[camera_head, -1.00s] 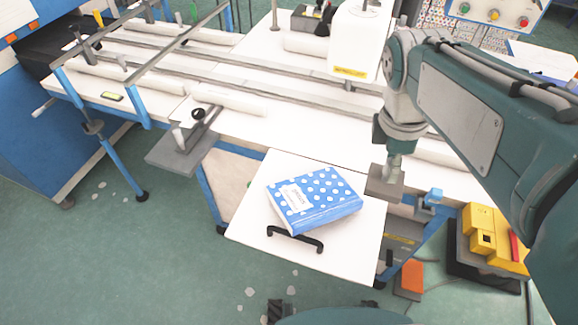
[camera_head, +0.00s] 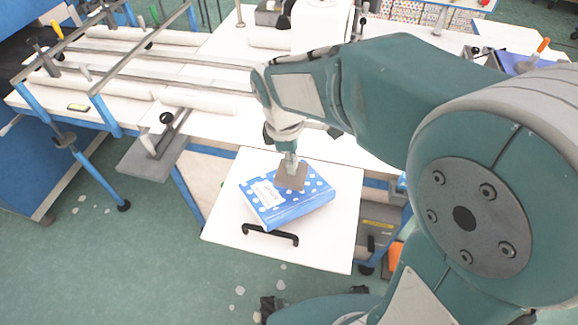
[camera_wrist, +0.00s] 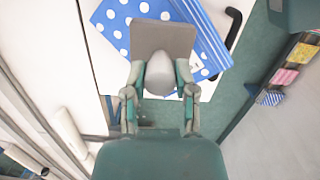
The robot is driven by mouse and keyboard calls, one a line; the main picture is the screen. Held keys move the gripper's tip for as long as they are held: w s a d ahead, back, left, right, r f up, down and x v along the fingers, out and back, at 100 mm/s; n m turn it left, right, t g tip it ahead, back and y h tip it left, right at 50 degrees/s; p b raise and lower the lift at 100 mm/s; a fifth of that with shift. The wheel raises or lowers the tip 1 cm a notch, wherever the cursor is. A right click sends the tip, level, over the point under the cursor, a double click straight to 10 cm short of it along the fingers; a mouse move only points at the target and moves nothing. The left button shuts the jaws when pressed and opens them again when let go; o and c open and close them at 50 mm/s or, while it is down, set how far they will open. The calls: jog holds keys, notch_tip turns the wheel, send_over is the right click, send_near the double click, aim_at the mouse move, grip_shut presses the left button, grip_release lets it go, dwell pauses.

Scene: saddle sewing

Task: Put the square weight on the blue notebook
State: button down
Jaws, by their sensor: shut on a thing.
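The blue notebook (camera_head: 318,191) with white dots and a white label lies on a white side board below the machine table in the head view. It also shows in the wrist view (camera_wrist: 208,38). The square weight (camera_head: 291,179) is a flat grey-brown plate with a knob; in the wrist view its plate (camera_wrist: 160,38) covers part of the notebook. My gripper (camera_head: 290,160) is shut on the weight's knob, and its fingers flank the rounded knob in the wrist view (camera_wrist: 160,80). The weight is over the notebook's upper part; I cannot tell whether they touch.
The white board (camera_head: 330,245) has free room around the notebook and a black handle (camera_head: 270,235) at its front. The machine table (camera_head: 215,125) with rails and rollers lies behind. A grey plate with a black knob (camera_head: 166,118) stands at the left.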

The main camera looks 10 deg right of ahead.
aim_at(285, 171)
jog(key=f, duration=0.1)
jog(key=a+f, duration=0.1)
jog(key=f, duration=0.1)
jog(key=shift+a+f, duration=0.25)
jog(key=shift+a, duration=0.2)
jog(key=shift+d+f, duration=0.1)
jog(key=shift+d, duration=0.4)
jog(key=shift+c, duration=2)
grip_release()
jog(key=shift+f, duration=0.1)
jog(key=shift+a, duration=0.15)
jog(key=shift+a, duration=0.15)
